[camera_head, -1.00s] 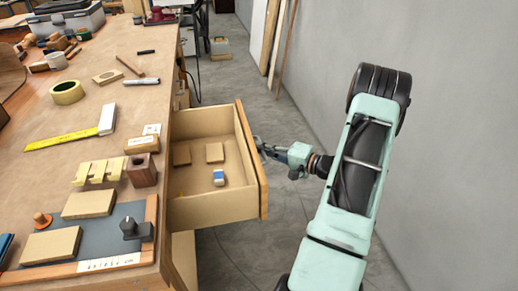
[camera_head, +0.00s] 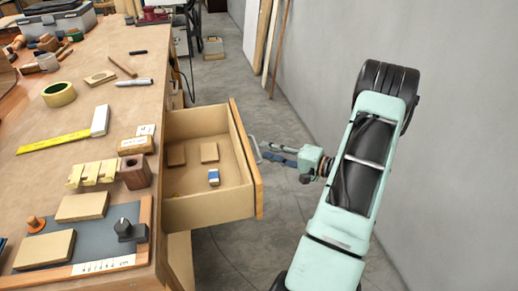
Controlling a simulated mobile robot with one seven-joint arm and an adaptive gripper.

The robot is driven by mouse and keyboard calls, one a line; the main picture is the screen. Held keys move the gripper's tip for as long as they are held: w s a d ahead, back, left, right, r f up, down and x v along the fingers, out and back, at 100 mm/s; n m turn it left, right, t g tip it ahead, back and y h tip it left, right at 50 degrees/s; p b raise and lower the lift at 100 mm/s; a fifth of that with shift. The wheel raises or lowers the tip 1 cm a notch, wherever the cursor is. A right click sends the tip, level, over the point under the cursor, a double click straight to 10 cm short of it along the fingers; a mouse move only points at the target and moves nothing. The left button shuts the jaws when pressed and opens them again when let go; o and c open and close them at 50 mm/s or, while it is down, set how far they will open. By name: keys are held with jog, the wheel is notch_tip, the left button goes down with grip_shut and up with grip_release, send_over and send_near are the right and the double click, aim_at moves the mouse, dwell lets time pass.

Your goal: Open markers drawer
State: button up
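A wooden drawer (camera_head: 212,208) stands pulled well out from the right side of the workbench. Its front panel (camera_head: 247,160) faces right and carries a grey bar handle (camera_head: 256,150). No label naming the drawer can be read. Inside lie two small wooden blocks (camera_head: 209,152) (camera_head: 176,155) and a blue-and-white eraser-like piece (camera_head: 214,177). My gripper (camera_head: 267,152) is just right of the handle, its fingers pointing left towards it. The fingers look parted with nothing held; whether a fingertip still touches the handle is too small to tell.
The workbench (camera_head: 118,112) on the left holds a tape roll (camera_head: 59,94), a yellow rule (camera_head: 54,142), wooden blocks and a dark tray. A grey wall (camera_head: 460,130) runs along the right. Boards (camera_head: 266,35) lean on it farther back.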

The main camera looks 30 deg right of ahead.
jog(key=v, duration=0.7)
dwell(0.3)
